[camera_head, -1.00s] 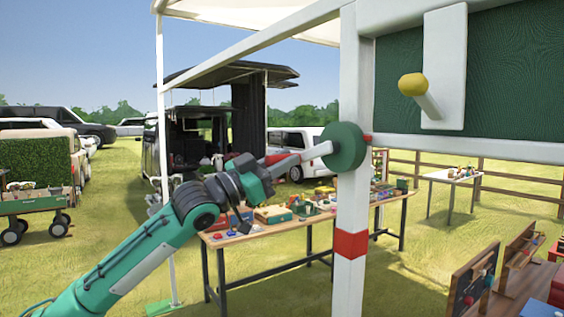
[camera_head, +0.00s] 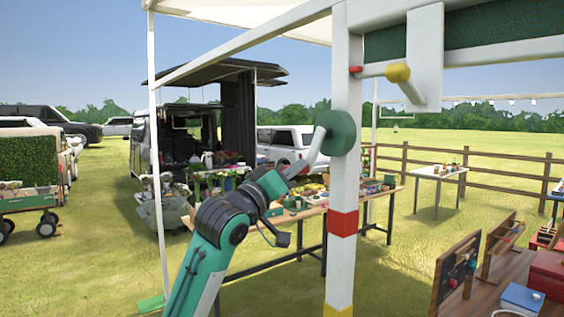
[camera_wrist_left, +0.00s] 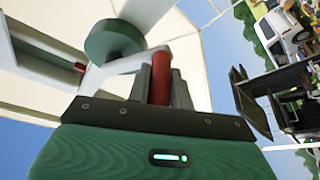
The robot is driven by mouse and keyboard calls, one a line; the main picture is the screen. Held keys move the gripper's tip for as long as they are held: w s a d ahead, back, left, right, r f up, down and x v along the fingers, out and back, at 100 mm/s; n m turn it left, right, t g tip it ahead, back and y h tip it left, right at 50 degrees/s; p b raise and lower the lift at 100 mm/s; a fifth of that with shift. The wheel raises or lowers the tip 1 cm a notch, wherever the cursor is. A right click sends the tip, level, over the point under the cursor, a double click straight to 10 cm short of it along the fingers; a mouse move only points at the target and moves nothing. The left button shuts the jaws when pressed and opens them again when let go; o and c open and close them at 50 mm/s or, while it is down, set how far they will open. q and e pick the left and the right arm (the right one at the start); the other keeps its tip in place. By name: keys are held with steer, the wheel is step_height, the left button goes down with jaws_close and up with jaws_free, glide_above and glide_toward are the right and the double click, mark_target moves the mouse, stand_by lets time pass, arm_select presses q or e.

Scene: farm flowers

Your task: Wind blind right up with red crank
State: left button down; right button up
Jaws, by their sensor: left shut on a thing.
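The green crank disc (camera_head: 338,132) sits on the white post. Its grey arm (camera_head: 318,148) points down and left from the disc. My left gripper (camera_head: 292,172) is at the arm's outer end, where the crank's red handle is mostly hidden. In the left wrist view the red handle (camera_wrist_left: 160,78) stands between the fingers, which are shut on it, with the disc (camera_wrist_left: 113,40) beyond. The dark green blind (camera_head: 490,22) shows as a strip at the top right, with a white bar (camera_head: 500,55) at its lower edge. My right gripper is out of view.
The white post (camera_head: 343,190) with a red band stands right of my left arm. A yellow knob (camera_head: 398,73) sticks out in front of the white bar. A long table with goods (camera_head: 290,225) is behind my gripper. Wooden display boards (camera_head: 455,265) stand at lower right.

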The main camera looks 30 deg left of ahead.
arm_select(q)
steer(key=shift+s+d+n, duration=0.15)
steer(key=shift+d+n, duration=0.3)
steer(key=shift+n, duration=0.25)
steer(key=n, duration=0.1)
steer(key=d+n+y+p, duration=0.1)
steer(key=n+y+p, duration=0.1)
steer(key=shift+s+d+f+n+g, duration=0.3)
steer(key=shift+s+d, duration=0.05)
steer(key=shift+s+d+f, duration=0.1)
steer(key=shift+d+f, duration=0.05)
steer(key=shift+d, duration=0.1)
steer(key=shift+d+p, duration=0.2)
steer(key=shift+p, duration=0.1)
steer(key=shift+s, duration=0.1)
steer(key=c, duration=1.4)
jaws_free()
steer(key=shift+c, duration=0.2)
steer(key=shift+o, duration=0.9)
steer(key=shift+d, duration=0.15)
